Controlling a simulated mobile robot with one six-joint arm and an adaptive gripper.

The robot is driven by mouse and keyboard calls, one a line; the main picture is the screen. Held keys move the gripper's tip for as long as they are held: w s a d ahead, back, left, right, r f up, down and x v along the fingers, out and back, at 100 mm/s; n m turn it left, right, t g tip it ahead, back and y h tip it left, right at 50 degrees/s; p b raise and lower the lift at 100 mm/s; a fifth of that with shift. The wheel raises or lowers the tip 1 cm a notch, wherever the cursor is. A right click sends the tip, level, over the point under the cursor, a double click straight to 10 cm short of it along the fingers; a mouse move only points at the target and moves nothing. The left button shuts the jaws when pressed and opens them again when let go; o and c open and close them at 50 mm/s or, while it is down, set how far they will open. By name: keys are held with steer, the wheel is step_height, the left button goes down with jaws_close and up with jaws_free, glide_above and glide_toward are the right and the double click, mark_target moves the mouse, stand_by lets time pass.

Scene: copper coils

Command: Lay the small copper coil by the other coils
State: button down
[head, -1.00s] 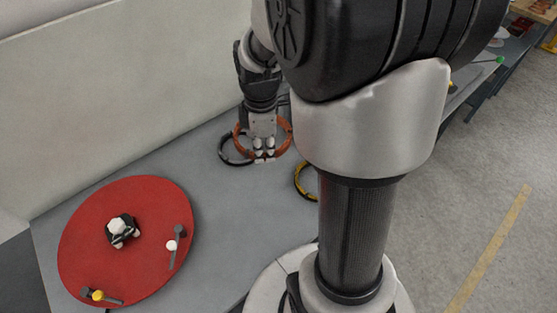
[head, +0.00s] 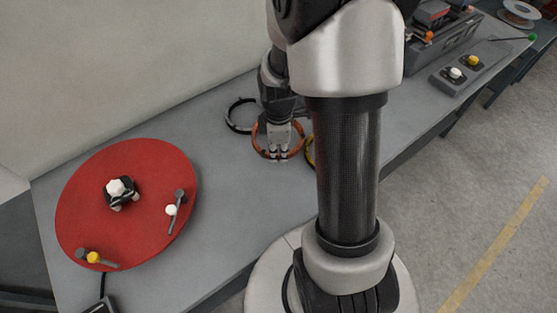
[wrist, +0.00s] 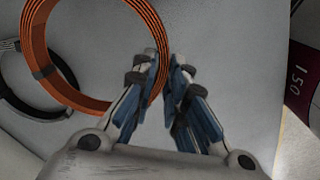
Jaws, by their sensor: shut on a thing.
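The copper coil (head: 257,148) is an orange ring with dark bands. My gripper (head: 280,157) is shut on its near rim. In the wrist view the copper coil (wrist: 62,92) runs to the left from my fingers (wrist: 167,72). A black coil (head: 229,119) lies on the bench behind and to the left. The wrist view shows part of this black coil (wrist: 22,106), partly covered by the copper one. A yellow coil (head: 310,156) is to the right, mostly hidden behind my arm. I cannot tell whether the copper coil touches the bench.
A red disc (head: 100,215) on the left of the grey bench (head: 222,200) carries a white-topped black part and small knobbed pieces. Boxes with coloured knobs (head: 462,72) and a spool (head: 519,14) are at the far right. The bench between disc and coils is clear.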

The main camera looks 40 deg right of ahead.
steer(key=shift+f+b, duration=0.65)
steer(key=shift+f, duration=1.3)
steer(key=shift+f, duration=0.1)
steer(key=shift+f, duration=0.15)
steer(key=c, duration=1.6)
jaws_free()
